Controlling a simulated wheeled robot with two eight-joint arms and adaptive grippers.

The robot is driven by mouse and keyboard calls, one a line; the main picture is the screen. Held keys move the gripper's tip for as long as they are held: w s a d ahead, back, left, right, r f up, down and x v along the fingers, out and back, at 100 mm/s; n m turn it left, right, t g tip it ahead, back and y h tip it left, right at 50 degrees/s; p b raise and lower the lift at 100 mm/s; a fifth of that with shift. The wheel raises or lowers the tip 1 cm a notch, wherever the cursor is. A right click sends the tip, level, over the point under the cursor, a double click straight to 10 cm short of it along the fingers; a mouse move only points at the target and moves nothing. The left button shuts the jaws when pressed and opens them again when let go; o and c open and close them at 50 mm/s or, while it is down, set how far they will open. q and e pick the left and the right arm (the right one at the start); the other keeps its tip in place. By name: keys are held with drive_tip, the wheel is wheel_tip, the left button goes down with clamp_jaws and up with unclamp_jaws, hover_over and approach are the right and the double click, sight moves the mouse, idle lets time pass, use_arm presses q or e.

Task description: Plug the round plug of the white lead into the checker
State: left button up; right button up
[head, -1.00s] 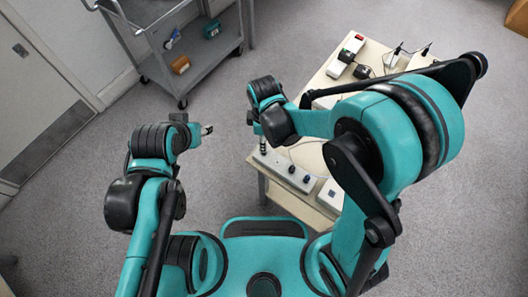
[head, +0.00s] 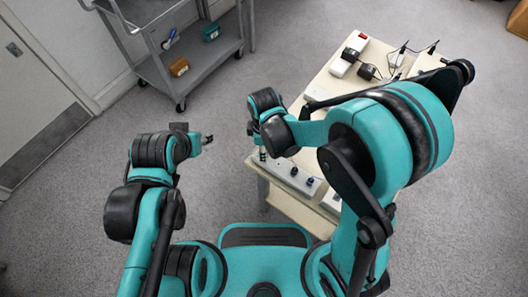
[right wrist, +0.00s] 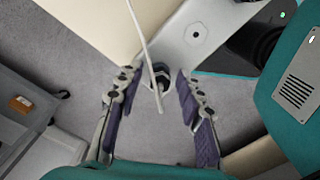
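A long pale grey box with round dark fittings, which looks like the checker, lies along the table's front left edge (head: 285,173); it also shows in the right wrist view with a round hole (right wrist: 213,20). In that view a thin white lead (right wrist: 143,35) runs down between my fingers. A dark round plug-like piece (right wrist: 161,72) sits between the fingertips by the box's end; whether it is seated in the box is unclear. My right gripper (right wrist: 155,85) is open around it, fingers apart. My left gripper (head: 207,140) is off the table's left side; its fingers are too small to judge.
The cream table (head: 322,85) carries a white power strip with a red switch (head: 362,37), black adapters (head: 366,71) and cables at the back. A grey cart (head: 205,65) stands back left. Floor between cart and table is clear.

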clamp_jaws()
drive_tip(key=shift+r, duration=0.35)
idle(0.5)
drive_tip(key=shift+r+p, duration=1.4)
drive_tip(key=shift+r, duration=0.3)
